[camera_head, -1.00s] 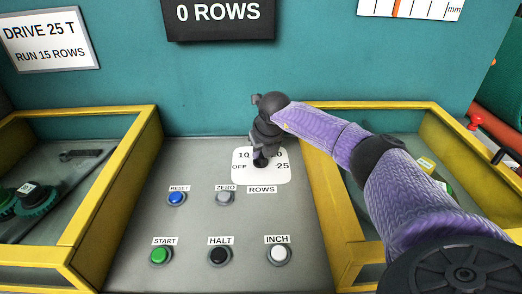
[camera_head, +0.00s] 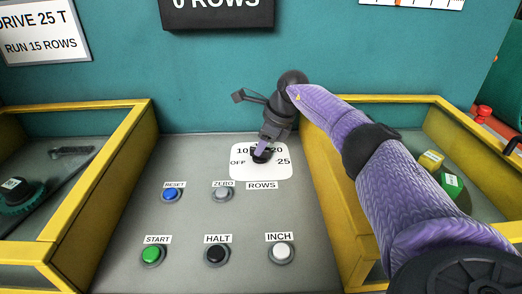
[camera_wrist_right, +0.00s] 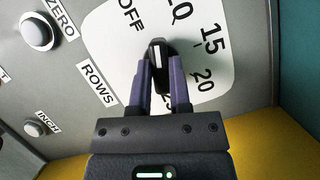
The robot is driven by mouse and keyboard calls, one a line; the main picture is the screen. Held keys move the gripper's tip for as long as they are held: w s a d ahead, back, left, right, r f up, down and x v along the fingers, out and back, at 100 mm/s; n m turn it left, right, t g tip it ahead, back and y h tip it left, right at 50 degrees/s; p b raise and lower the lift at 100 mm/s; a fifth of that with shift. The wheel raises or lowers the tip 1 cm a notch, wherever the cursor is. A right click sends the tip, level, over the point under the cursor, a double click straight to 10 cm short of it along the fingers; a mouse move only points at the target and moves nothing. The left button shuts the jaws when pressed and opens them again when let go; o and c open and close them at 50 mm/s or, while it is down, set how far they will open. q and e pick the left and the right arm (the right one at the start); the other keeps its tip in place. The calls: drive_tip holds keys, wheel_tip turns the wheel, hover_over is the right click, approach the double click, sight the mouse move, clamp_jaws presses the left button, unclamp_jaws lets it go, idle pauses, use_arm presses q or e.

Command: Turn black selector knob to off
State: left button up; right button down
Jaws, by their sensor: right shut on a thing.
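The black selector knob (camera_head: 262,157) sits on a white dial plate (camera_head: 276,172) marked OFF, 10, 15, 20 and 25. In the right wrist view the knob (camera_wrist_right: 160,50) has a white line on its top. The line points up in that picture, roughly between OFF and 10. My right gripper (camera_wrist_right: 162,70) is shut on the knob, with one purple finger on each side. In the head view my right gripper (camera_head: 262,149) comes down tilted from the upper right and hides the 15 and part of the knob. My left gripper is not in view.
Below the dial are a blue RESET button (camera_head: 171,194), a grey ZERO button (camera_head: 222,194), green START (camera_head: 153,254), black HALT (camera_head: 216,254) and white INCH (camera_head: 281,252). Yellow-framed trays (camera_head: 128,125) flank the panel. The teal wall (camera_head: 190,80) rises behind.

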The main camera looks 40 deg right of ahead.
drive_tip(key=shift+f+n+b, duration=0.1)
drive_tip(key=shift+n+b, duration=0.5)
drive_tip(key=shift+n, duration=0.1)
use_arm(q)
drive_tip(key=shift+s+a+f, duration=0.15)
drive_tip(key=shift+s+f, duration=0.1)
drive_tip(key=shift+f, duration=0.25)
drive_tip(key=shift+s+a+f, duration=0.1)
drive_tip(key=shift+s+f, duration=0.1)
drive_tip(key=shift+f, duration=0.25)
use_arm(e)
drive_tip(key=shift+n+y, duration=0.3)
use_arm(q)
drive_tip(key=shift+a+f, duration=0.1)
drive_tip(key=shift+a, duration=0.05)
use_arm(e)
drive_tip(key=shift+g, duration=0.3)
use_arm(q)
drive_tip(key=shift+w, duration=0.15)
use_arm(e)
drive_tip(key=c, duration=0.6)
unclamp_jaws()
drive_tip(key=shift+o, duration=0.2)
